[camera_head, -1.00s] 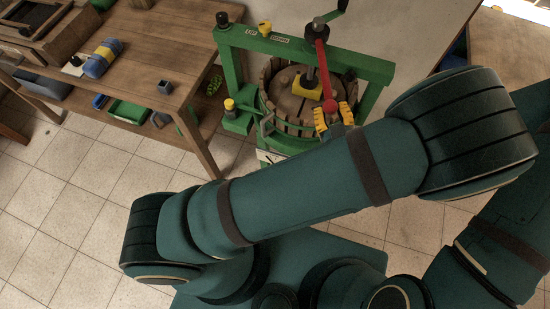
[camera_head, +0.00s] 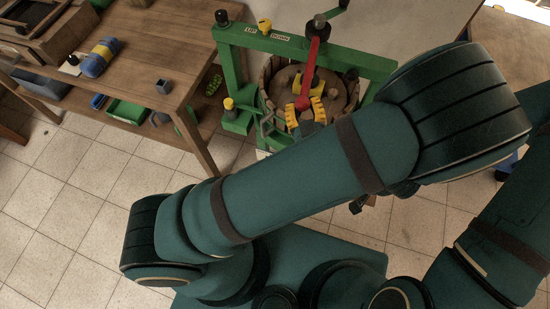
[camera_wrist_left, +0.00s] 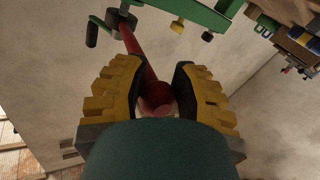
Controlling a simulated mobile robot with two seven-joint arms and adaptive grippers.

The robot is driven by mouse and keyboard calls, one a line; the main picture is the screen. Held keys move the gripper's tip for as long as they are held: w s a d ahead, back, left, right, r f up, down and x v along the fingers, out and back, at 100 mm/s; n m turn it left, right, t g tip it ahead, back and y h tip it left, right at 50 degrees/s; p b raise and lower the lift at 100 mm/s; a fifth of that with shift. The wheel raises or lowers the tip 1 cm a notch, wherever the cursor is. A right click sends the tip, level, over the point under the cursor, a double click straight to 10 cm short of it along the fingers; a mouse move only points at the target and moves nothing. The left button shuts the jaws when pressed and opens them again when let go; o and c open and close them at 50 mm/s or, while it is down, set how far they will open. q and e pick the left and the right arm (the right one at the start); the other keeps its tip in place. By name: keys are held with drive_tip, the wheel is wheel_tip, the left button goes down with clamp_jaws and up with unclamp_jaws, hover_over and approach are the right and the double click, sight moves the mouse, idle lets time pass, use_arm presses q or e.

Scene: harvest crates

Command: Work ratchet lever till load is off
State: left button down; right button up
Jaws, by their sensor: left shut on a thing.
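The red ratchet lever (camera_head: 311,72) runs from the top of the green press frame (camera_head: 229,58) down to a round red knob. My left gripper (camera_head: 304,111), with yellow ribbed fingers, is shut on the knob end of this lever. In the left wrist view the red knob (camera_wrist_left: 158,94) sits between the two fingers of my left gripper (camera_wrist_left: 157,98). The slatted wooden press basket (camera_head: 352,93) stands below the lever, partly hidden by my arm.
A wooden workbench (camera_head: 160,55) stands at the left, with a blue and yellow roll (camera_head: 101,57) on top and a green tray (camera_head: 127,112) on its lower shelf. Tiled floor (camera_head: 70,205) lies clear at the lower left. My forearm crosses in front of the press.

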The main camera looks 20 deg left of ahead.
use_arm(q)
drive_tip(key=shift+s+a+r, duration=0.1)
drive_tip(key=a+p, duration=0.2)
drive_tip(key=a, duration=0.5)
drive_tip(key=shift+a, duration=0.3)
idle(0.3)
